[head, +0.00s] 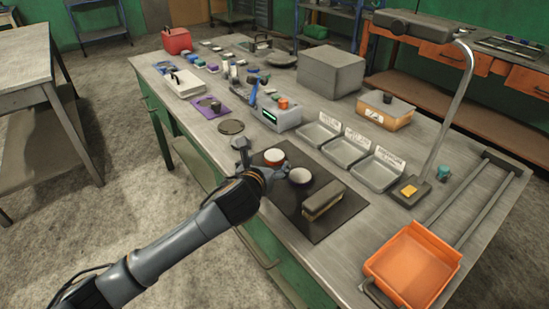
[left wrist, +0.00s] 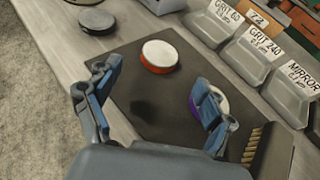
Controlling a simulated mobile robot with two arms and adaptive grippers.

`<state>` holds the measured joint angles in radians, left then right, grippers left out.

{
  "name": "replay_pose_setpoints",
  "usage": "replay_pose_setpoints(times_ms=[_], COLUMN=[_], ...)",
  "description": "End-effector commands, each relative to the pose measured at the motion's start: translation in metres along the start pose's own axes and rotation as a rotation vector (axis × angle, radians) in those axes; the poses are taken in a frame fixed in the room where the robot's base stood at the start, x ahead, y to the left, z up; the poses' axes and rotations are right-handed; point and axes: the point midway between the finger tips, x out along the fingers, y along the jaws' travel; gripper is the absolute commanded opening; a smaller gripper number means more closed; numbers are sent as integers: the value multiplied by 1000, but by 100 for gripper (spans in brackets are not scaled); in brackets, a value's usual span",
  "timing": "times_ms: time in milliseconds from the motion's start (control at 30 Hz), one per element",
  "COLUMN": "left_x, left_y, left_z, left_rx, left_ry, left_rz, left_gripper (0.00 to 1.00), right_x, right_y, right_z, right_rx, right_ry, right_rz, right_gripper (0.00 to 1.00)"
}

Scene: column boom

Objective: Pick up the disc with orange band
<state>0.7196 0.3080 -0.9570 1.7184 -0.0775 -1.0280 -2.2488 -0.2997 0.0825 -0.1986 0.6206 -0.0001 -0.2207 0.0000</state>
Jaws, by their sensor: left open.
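The disc with orange band (head: 274,157) lies flat on a dark mat near the workbench's near edge. In the left wrist view it has a pale top and an orange-red side (left wrist: 160,56), ahead of the fingertips and apart from them. A second pale disc with a purple band (head: 300,175) lies to its right; in the left wrist view it is partly hidden behind the right finger (left wrist: 218,101). My left gripper (left wrist: 156,90) is open and empty above the mat, with the orange-banded disc beyond its gap. My right gripper is not in view.
The dark mat (head: 322,225) also holds a brush (head: 323,200). Labelled grey trays (head: 345,152) stand behind it. A dark round plate (head: 231,127) lies to the left. An orange bin (head: 413,268) sits at the right, and a lamp arm (head: 450,110) rises nearby.

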Motion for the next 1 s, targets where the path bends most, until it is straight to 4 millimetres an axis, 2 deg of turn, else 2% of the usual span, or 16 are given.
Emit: replay_pose_setpoints(times_ms=[100,267,600,933,967,1000], left_x=[12,20,62,68,67,67], left_y=[0,0,-2,-2,-2,-2], left_z=[0,0,-2,-2,-2,-2], left_rx=[-2,-2,-3,-2,-2,-2], left_ry=[-1,0,0,-1,-1,-1], left_rz=[0,0,0,-1,-1,-1], left_gripper=[82,82,82,82,78,70], right_x=[1,2,5,5,5,5], right_y=[0,-1,-5,-5,-5,-5], right_z=[0,0,0,0,0,0], right_rx=[0,0,1,0,0,0], right_ry=[0,0,1,1,1,1], right_rz=[0,-1,-5,-6,-6,-6], right_gripper=[40,40,40,40,40,40])
